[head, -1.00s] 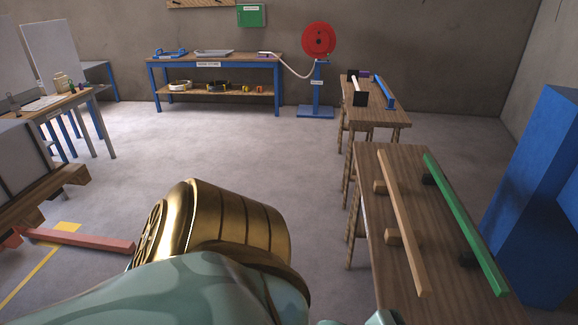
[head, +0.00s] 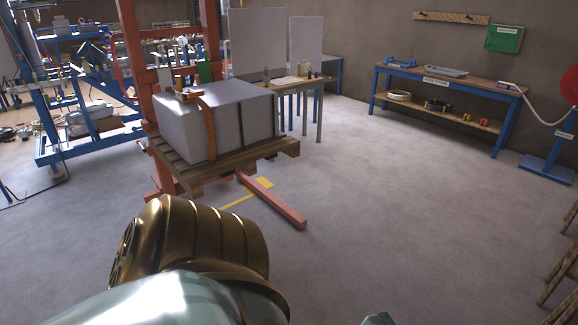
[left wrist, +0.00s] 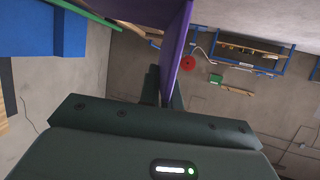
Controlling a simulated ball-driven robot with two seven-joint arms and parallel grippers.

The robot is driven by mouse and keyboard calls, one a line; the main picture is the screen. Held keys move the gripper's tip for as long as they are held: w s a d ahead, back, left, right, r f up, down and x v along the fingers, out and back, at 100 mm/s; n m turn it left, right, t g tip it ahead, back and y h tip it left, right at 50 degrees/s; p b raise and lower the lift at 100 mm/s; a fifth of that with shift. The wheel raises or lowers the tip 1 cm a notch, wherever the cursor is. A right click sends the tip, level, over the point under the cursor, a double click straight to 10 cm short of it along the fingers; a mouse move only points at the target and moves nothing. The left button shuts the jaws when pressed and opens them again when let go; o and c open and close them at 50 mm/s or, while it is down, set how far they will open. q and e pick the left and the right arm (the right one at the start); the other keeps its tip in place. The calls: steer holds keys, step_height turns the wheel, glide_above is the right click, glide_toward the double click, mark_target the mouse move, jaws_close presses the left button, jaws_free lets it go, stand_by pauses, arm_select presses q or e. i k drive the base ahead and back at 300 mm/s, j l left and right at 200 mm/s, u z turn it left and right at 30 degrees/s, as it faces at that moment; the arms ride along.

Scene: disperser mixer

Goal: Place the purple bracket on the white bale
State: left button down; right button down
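The white bale (head: 178,126) sits on a wooden pallet (head: 200,176) at upper left in the head view, with an orange strap (head: 209,125) and a dark strap around it. The purple bracket (left wrist: 178,45) shows in the left wrist view as a flat purple plate running up out of the picture. My left gripper (left wrist: 165,88) has its dark fingers on either side of the bracket and appears shut on it. The left gripper and bracket do not show in the head view. My right gripper is in neither current view.
A red lift mast (head: 131,75) stands behind the pallet, and its red leg (head: 272,201) reaches forward over the floor. A blue-legged workbench (head: 440,82) is at right. The middle floor is clear.

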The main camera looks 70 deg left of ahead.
mark_target(228, 89)
steer(key=i+j+u, duration=0.15)
steer(key=j+u, duration=0.3)
steer(key=i+j+u, duration=0.2)
steer(key=j+u, duration=0.15)
steer(key=u, duration=0.15)
steer(key=i+j+u, duration=0.25)
steer(key=u, duration=0.2)
steer(key=i+j+u, duration=0.25)
steer(key=u, duration=0.25)
steer(key=i+j+u, duration=0.1)
steer(key=i+u, duration=0.35)
steer(key=k, duration=0.1)
